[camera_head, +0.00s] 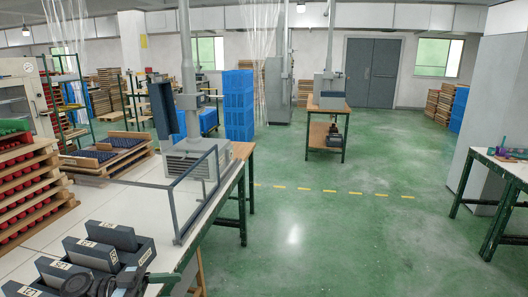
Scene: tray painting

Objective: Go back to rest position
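No gripper of mine can be made out in the head view. Dark rounded parts (128,279) show at the bottom edge on the left, in front of the grey labelled boxes (92,252). They may belong to my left arm, but no fingertips can be told there. My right arm does not show at all.
A white workbench (120,207) fills the left side, with a metal frame (196,195), grey boxes and stacked wooden trays (28,180) on it. Green floor (330,240) lies open ahead and to the right. A table (502,168) stands at right, a wooden stand (326,130) farther back.

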